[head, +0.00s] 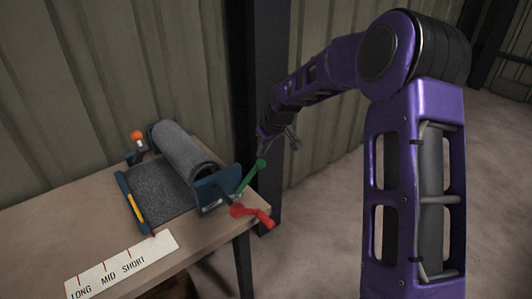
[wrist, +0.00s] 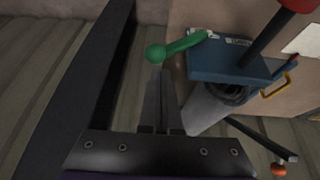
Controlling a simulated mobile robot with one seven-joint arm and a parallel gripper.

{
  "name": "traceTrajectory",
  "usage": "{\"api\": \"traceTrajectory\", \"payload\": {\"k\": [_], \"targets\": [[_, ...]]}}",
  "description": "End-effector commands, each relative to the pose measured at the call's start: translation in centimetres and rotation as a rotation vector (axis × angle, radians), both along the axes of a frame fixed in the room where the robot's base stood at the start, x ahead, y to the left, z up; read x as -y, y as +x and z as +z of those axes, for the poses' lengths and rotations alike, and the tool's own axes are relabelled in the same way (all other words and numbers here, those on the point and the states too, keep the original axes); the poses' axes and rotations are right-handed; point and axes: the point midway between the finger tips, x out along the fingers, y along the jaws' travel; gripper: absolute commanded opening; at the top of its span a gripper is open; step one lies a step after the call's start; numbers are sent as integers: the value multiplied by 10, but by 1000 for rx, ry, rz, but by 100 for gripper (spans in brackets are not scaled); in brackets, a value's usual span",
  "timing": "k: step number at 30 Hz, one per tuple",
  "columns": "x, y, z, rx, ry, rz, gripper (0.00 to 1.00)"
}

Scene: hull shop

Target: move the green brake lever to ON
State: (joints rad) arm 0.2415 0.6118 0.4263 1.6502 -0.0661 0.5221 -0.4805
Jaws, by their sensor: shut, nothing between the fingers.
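The green brake lever (head: 252,177) is mounted on the blue end plate (head: 215,188) of a roller machine on the bench. In the head view it slants up and right to a round knob. In the wrist view the lever (wrist: 183,46) runs from the blue plate (wrist: 225,65) leftward to its knob. Two small white labels sit on the plate by the lever's base; I cannot read them surely. My gripper (wrist: 160,76) is shut and empty, its fingertips just beside the knob; I cannot tell whether they touch.
A red crank handle (head: 252,214) sticks out near the green lever. The grey roller (head: 180,150), an orange-knobbed lever (head: 137,135) and a yellow handle (head: 131,197) are on the machine. A LONG/MID/SHORT strip (head: 120,262) lies in front. A dark post (head: 262,90) stands behind the bench end.

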Motion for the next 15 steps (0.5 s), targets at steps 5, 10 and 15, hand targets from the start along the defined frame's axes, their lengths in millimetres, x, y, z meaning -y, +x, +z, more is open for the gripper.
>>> {"api": "traceTrajectory", "payload": {"k": [5, 10, 15], "targets": [[21, -5, 38, 4, 0, -7, 0], [40, -9, 66, 4, 0, -4, 0], [52, -13, 82, 2, 0, -3, 0]]}}
